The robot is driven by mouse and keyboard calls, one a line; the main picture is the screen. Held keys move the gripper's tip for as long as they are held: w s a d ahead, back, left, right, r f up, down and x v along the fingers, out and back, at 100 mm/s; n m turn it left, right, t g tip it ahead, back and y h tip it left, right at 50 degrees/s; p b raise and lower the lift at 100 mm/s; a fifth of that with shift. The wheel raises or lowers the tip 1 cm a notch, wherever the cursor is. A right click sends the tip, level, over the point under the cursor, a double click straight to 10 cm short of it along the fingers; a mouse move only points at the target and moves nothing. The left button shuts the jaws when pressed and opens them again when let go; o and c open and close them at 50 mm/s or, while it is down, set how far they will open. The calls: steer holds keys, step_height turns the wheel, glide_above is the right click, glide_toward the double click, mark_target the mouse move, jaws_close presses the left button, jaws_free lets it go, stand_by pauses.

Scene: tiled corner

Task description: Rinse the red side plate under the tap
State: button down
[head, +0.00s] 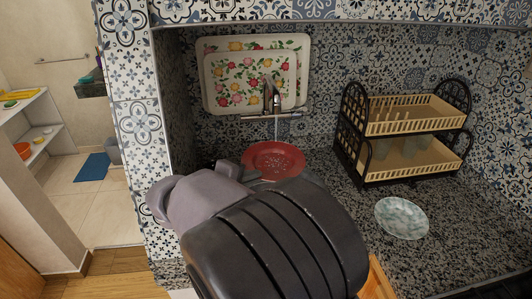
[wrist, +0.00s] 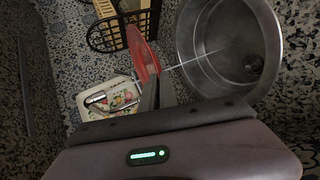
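The red side plate (head: 273,157) has a pale pattern and sits in front of the tap in the head view. In the wrist view the plate (wrist: 141,52) shows nearly edge-on, its rim at my gripper's fingers (wrist: 157,88). My gripper (head: 238,170) is shut on the plate's rim, partly hidden by my arm in the head view. The metal tap (head: 268,95) is on the back wall, and a thin stream of water (head: 276,130) falls from it. The steel sink bowl (wrist: 270,45) is below.
Two floral trays (head: 222,78) lean on the tiled wall behind the tap. A two-tier black and beige dish rack (head: 409,155) stands on the speckled counter to the right, with cups in it. A pale green patterned dish (head: 402,218) lies in front of it.

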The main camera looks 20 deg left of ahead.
steer(key=s+d+r+b, duration=0.1)
steer(key=s+d+r, duration=0.2)
steer(key=s+d, duration=0.2)
steer(key=shift+s+b, duration=0.4)
steer(key=shift+s, duration=0.75)
